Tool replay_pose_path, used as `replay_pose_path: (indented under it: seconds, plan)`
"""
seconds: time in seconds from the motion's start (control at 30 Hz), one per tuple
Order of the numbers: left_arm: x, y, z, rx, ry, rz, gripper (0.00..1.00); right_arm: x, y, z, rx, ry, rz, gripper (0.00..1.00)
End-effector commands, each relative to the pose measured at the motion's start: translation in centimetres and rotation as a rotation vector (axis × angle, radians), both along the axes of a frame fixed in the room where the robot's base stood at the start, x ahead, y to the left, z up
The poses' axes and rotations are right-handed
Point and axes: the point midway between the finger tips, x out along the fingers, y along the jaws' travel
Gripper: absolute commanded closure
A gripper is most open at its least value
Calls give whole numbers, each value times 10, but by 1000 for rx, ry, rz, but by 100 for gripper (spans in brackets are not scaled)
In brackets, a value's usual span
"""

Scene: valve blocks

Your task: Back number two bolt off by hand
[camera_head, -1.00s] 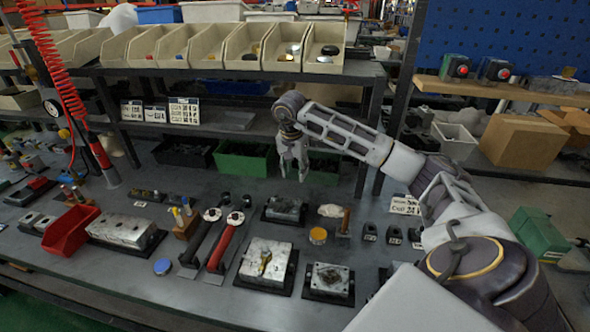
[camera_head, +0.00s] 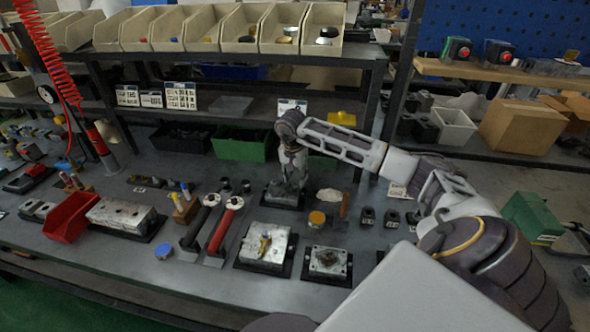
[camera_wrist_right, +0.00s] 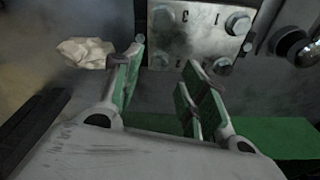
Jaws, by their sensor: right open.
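A grey metal valve block (camera_head: 284,200) sits on a dark base at the back middle of the bench, partly hidden by my right gripper. My right gripper (camera_head: 283,186) points down over the block. In the wrist view its green-padded fingers (camera_wrist_right: 168,65) are apart and empty, near the smaller bolts. My left gripper is not in view.
A crumpled cloth (camera_wrist_right: 85,52) lies beside the block. A yellow-lidded tin (camera_head: 317,219) and another block (camera_head: 264,247) stand nearer. Red-handled (camera_head: 222,228) and black-handled tools lie left. A green bin (camera_head: 240,144) stands behind. Small black pieces sit to the right.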

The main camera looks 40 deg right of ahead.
Motion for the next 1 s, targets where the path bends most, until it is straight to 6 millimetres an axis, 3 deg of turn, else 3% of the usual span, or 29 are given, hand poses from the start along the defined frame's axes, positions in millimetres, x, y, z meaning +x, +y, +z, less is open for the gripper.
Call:
replay_pose_path:
  seconds: [0.3, 0.7, 1.0]
  plan:
    - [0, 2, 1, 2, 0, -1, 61, 2, -3, -26, 1, 0, -1, 58]
    - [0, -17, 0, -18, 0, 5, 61, 2, -4, -30, 0, 0, -1, 58]
    - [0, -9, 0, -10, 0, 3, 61, 2, -4, -29, 0, 0, -1, 97]
